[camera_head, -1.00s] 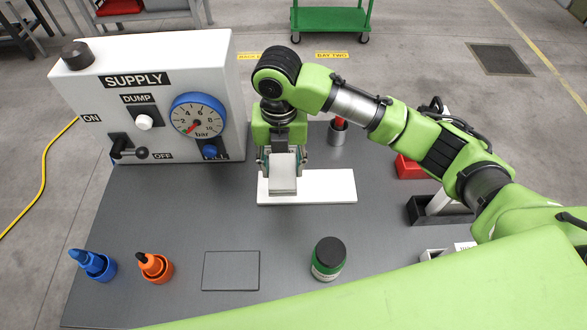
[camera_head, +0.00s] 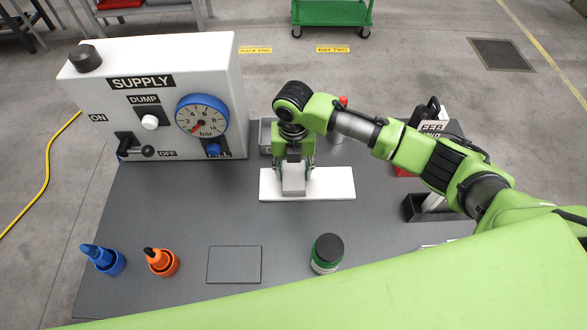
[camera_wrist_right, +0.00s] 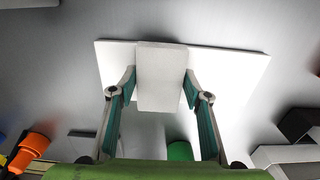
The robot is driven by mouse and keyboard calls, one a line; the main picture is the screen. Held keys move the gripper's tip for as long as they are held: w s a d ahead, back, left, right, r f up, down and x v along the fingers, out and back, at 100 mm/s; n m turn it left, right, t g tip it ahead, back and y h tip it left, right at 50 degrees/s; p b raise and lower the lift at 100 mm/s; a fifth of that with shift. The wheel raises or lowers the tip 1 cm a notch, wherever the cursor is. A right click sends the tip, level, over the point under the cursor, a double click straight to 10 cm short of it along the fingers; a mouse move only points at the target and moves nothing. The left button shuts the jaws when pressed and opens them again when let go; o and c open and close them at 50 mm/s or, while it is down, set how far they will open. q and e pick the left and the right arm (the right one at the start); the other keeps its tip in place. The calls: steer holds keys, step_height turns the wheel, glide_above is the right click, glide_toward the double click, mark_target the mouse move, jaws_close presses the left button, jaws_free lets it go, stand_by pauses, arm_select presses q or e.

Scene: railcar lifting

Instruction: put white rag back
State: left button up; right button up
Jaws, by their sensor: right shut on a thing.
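My right gripper (camera_head: 293,180) is shut on a pale, block-shaped white rag (camera_head: 293,187), gripped by its two sides. It also shows between the fingers in the right wrist view (camera_wrist_right: 161,75). The rag is over the left-middle part of a flat white slab (camera_head: 335,184) on the table; the slab also shows behind it in the right wrist view (camera_wrist_right: 225,72). I cannot tell whether the rag touches the slab. My left gripper is not in view.
The white supply box (camera_head: 155,100) with its gauge stands at the back left. An outlined rectangle (camera_head: 234,265) lies empty. A black holder (camera_head: 425,208) is at right.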

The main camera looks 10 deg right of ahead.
mark_target(293, 174)
steer(key=shift+f, duration=0.2)
steer(key=o, duration=1.1)
steer(key=shift+c, duration=0.2)
steer(key=shift+r, duration=0.1)
steer(key=shift+r, duration=0.2)
step_height(293, 174, up, 12)
steer(key=b, duration=0.3)
steer(key=shift+s+f, duration=0.1)
steer(key=shift+f, duration=0.1)
